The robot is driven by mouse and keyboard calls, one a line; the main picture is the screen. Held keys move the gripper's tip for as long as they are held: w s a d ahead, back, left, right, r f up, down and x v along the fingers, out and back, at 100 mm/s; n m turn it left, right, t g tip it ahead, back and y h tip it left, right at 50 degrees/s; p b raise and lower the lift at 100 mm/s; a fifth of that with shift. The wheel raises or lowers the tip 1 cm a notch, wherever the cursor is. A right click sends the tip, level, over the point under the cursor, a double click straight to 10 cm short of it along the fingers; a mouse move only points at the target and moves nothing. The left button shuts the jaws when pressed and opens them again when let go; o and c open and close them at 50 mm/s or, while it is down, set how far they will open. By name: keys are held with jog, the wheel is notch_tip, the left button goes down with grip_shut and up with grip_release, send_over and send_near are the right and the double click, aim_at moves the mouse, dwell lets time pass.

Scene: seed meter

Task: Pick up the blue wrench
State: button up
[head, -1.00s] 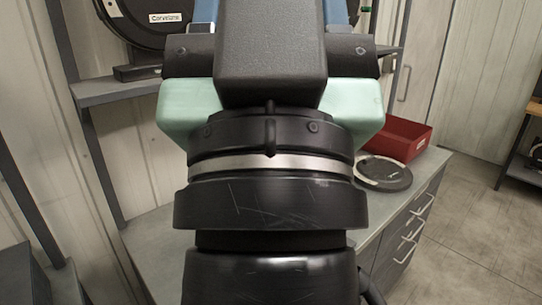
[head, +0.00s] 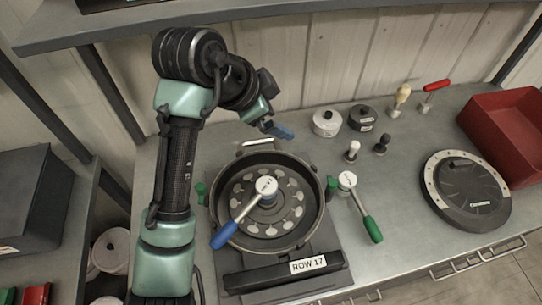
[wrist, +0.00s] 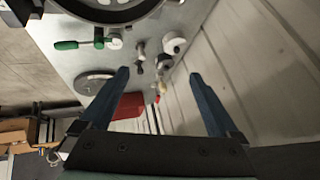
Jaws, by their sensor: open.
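The blue wrench (head: 238,213) has a blue handle and a round silver head. In the head view it lies over the round seed meter (head: 303,199), its head at the middle of the disc and its handle pointing down-left across the rim. My gripper (head: 284,131) is above the back of the bench, up from the meter and apart from the wrench. In the wrist view my gripper (wrist: 163,95) shows two blue fingers wide apart with nothing between them. The blue wrench does not show in the wrist view.
A green-handled wrench (head: 368,220) lies right of the meter. Two round weights (head: 327,122), small knobs (head: 352,151) and two upright tools stand behind. A black disc plate (head: 466,190) and red bin (head: 508,125) are at right. A shelf edge (head: 250,25) crosses above.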

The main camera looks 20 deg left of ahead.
jog(key=s+a+f+m+g+h+p, duration=0.1)
jog(key=s+a+f+g, duration=0.35)
jog(key=s, duration=0.35)
jog(key=p, duration=0.1)
send_over(266, 185)
jog(key=s+a, duration=0.1)
jog(key=a, duration=0.1)
notch_tip(266, 185, down, 6)
jog(key=shift+s+p+x, duration=0.1)
jog(key=shift+p+x, duration=0.6)
jog(key=shift+x, duration=0.8)
jog(key=shift+s+p+x, duration=0.15)
jog(key=shift+p+x, duration=0.5)
jog(key=shift+x, duration=0.85)
jog(key=shift+a, duration=0.1)
grip_shut()
